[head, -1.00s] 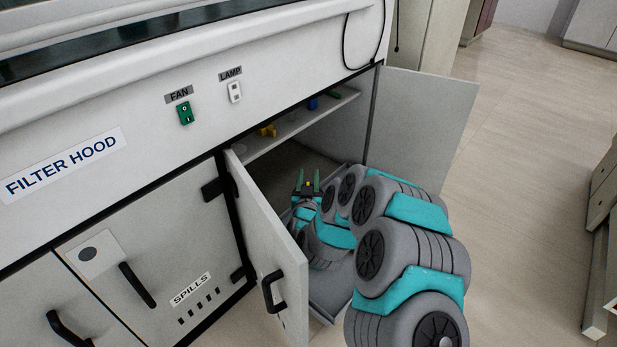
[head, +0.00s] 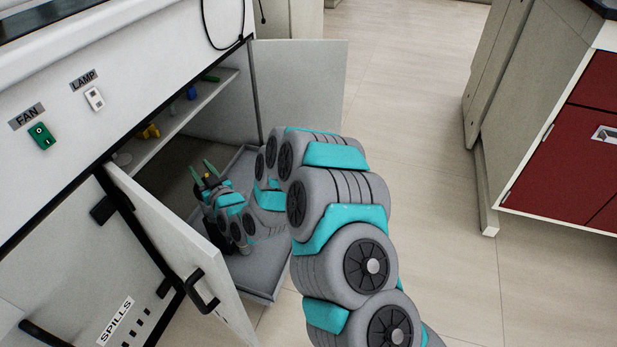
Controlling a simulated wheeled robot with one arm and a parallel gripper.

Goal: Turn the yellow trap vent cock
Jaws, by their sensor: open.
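The yellow trap vent cock (head: 150,131) is on the shelf inside the open cupboard under the filter hood, near the shelf's left part. It is small in the head view, and its handle position cannot be told. My gripper (head: 207,170) is inside the cupboard, below and to the right of the yellow cock. Its two green fingers are apart, with nothing seen between them. The fingers do not appear to touch the cock. My arm reaches in from the lower right through the open doorway.
A blue cock (head: 191,93) and a green one (head: 211,79) sit farther right along the shelf (head: 205,107). The left door (head: 180,250) and right door (head: 300,85) stand open. A grey pull-out tray (head: 262,282) lies under my arm. Red-fronted cabinets (head: 565,150) stand at right across open floor.

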